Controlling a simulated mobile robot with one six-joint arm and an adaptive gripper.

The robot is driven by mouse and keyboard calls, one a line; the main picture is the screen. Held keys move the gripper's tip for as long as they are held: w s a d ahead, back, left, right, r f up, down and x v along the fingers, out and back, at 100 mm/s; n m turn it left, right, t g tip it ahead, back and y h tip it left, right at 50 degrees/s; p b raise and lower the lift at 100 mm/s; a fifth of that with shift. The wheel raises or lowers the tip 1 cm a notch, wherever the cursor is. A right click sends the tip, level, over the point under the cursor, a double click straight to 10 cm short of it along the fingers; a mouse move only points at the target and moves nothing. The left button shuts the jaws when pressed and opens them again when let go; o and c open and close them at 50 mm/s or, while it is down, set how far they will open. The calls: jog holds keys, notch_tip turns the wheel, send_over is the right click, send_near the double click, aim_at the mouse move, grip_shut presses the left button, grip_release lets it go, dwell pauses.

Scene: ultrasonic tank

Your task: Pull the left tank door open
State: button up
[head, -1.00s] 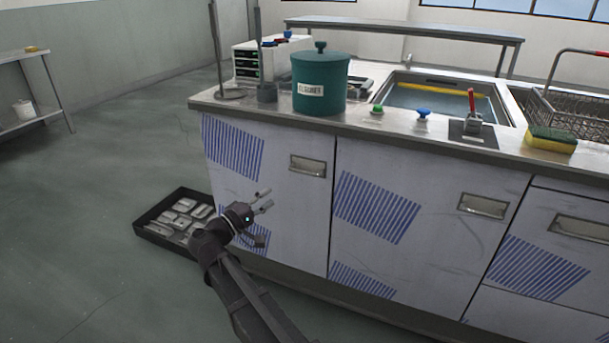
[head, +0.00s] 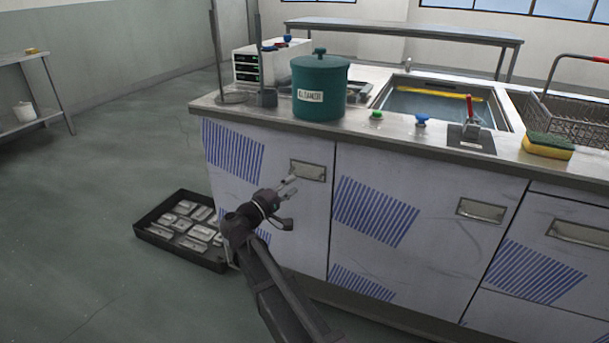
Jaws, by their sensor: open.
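The left tank door (head: 295,225) is the leftmost pale front panel of the cabinet, with blue stripes on it. It looks shut, flush with the panel to its right. Its recessed metal handle (head: 308,171) is near its upper right corner. My gripper (head: 289,186) is in front of this door, just below and left of the handle. Its fingers are apart and empty, pointing up and right. I cannot tell whether a fingertip touches the door. My arm covers part of the door's lower left.
A black tray (head: 150,232) of metal parts lies on the floor left of the cabinet. On the counter stand a green cleaner pot (head: 320,88), a sponge (head: 547,146) and a wire basket (head: 575,118). The second door (head: 425,240) also looks shut.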

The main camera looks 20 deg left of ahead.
aim_at(304, 176)
jog(key=shift+p+x, duration=0.35)
jog(key=shift+x, duration=2.25)
grip_shut()
